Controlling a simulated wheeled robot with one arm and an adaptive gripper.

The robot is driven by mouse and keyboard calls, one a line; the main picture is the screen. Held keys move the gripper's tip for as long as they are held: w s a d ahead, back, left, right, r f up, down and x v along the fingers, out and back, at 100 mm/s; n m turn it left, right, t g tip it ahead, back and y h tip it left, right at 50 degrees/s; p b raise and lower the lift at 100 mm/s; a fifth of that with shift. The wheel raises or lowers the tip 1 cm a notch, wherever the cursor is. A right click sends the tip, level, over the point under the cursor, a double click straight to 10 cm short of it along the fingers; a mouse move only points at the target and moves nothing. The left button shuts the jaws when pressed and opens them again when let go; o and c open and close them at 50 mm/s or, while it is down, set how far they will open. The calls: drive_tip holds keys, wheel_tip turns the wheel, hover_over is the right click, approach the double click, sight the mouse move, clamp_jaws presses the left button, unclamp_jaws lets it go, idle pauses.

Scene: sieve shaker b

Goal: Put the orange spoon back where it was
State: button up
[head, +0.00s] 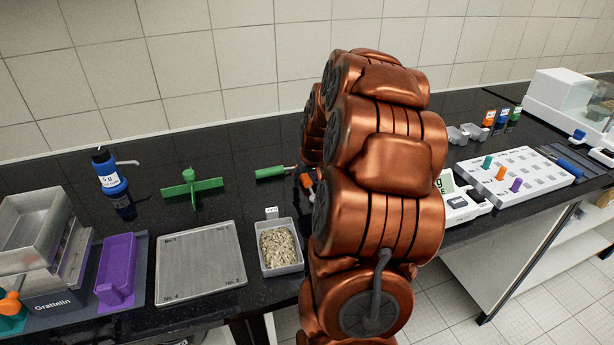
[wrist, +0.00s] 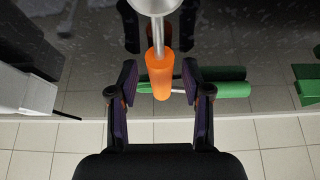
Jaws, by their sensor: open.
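The orange spoon shows in the wrist view, with its orange handle (wrist: 160,73) between my gripper's fingers and its metal bowl at the top edge. My gripper (wrist: 159,80) is open, with a gap on each side of the handle. In the head view my gripper is mostly hidden behind my copper arm. A small orange patch (head: 307,181) shows beside the arm, probably the spoon's handle. A green-handled tool (head: 273,172) lies just left of it on the black bench; its green handle (wrist: 222,89) shows behind the right finger in the wrist view.
On the bench (head: 240,207) stand a green stand (head: 193,188), a blue bottle (head: 110,178), a grey tray (head: 200,264), a tub of grains (head: 280,248) and a purple tray (head: 117,270). Right of my arm are a scale (head: 462,207) and a white peg board (head: 530,181). A tiled wall closes the back.

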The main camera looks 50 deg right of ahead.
drive_tip(key=shift+r, duration=0.15)
drive_tip(key=b+v, duration=0.2)
drive_tip(key=v, duration=1)
drive_tip(key=s+a+f+n+g+y, duration=0.1)
drive_tip(key=a, duration=0.6)
drive_tip(key=s+a+f+n, duration=0.1)
drive_tip(key=a, duration=0.7)
drive_tip(key=s+a+f+n+g+y, duration=0.1)
drive_tip(key=s+a+f, duration=0.1)
drive_tip(key=a, duration=0.6)
drive_tip(key=shift+s+g+y, duration=0.15)
drive_tip(key=shift+g+y, duration=0.15)
drive_tip(key=shift+n+g, duration=0.8)
drive_tip(key=s+a, duration=0.2)
drive_tip(key=s+a+f, duration=0.1)
drive_tip(key=s+a, duration=0.1)
drive_tip(key=a, duration=0.1)
drive_tip(key=s+a, duration=0.2)
drive_tip(key=shift+s+a+f, duration=0.2)
drive_tip(key=shift+s+f, duration=0.1)
drive_tip(key=shift+f, duration=0.1)
drive_tip(key=s+a+f+n+g, duration=0.1)
drive_tip(key=s+a, duration=0.3)
drive_tip(key=s, duration=0.6)
drive_tip(key=shift+s+a+f+g, duration=0.4)
drive_tip(key=shift+f+g, duration=0.3)
drive_tip(key=shift+f, duration=0.05)
wheel_tip(320, 180, up, 4)
drive_tip(key=p, duration=0.3)
drive_tip(key=shift+f, duration=0.2)
